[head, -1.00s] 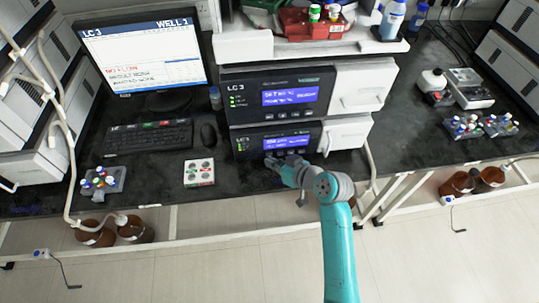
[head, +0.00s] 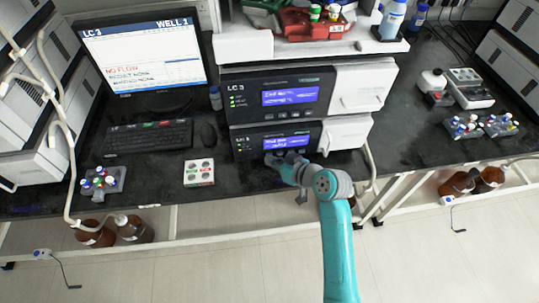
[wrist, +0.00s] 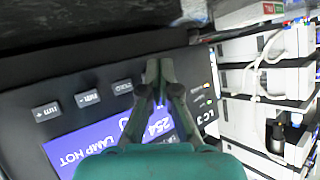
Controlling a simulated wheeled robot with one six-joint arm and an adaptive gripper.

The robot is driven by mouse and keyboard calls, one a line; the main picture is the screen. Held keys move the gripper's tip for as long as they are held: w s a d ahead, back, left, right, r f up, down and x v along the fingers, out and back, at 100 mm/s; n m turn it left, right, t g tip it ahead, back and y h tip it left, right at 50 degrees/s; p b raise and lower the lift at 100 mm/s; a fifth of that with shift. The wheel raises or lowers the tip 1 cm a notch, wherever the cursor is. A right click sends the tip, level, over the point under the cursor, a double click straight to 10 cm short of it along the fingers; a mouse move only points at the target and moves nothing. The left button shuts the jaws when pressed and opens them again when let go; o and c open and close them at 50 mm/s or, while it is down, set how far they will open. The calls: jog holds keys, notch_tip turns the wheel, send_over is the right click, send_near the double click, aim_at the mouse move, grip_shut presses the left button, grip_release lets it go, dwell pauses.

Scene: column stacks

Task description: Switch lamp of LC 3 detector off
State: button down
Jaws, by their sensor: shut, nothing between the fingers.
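The LC 3 detector (head: 247,145) is the lower black-fronted unit in the middle stack, with a lit blue screen (head: 286,142) and green lights at its left. Dark buttons (wrist: 87,98) lie in a row along the panel beside the screen. My gripper (wrist: 160,66) is shut and empty, its tips at or very near the panel, at the end of this row. Whether they touch, and any button behind them, I cannot tell.
Another LC 3 unit (head: 243,99) with its own blue screen sits directly above. A monitor (head: 142,52), keyboard (head: 148,137) and mouse (head: 208,134) are to the left. A small white box (head: 199,172) with round buttons lies on the bench left of my gripper.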

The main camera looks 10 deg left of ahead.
jog(key=shift+s, duration=0.1)
jog(key=shift+s+d, duration=0.25)
jog(key=shift+s, duration=0.4)
jog(key=shift+s, duration=0.1)
jog(key=shift+s+d, duration=0.25)
jog(key=shift+s, duration=0.55)
jog(key=shift+s+d, duration=0.2)
jog(key=shift+s, duration=0.55)
jog(key=shift+s+d, duration=0.25)
jog(key=shift+s, duration=0.55)
jog(key=s+d+f+m+t+h, duration=0.2)
jog(key=s+d+f+m+h, duration=0.15)
jog(key=s+d, duration=0.4)
jog(key=s+d+f+m+t+h, duration=0.3)
jog(key=s+d+f, duration=0.1)
jog(key=s+d, duration=0.4)
jog(key=s+d+r+t+h, duration=0.1)
jog(key=s+d+r, duration=0.1)
jog(key=s+r, duration=0.2)
jog(key=s+d+r+m+h, duration=0.1)
jog(key=s+r, duration=0.3)
jog(key=s, duration=0.7)
jog(key=s+d+r+t+h, duration=0.1)
jog(key=s+d+r, duration=0.3)
jog(key=s, duration=0.3)
jog(key=shift+s+r+t, duration=0.2)
jog(key=shift+r+t, duration=0.1)
jog(key=shift+r, duration=0.3)
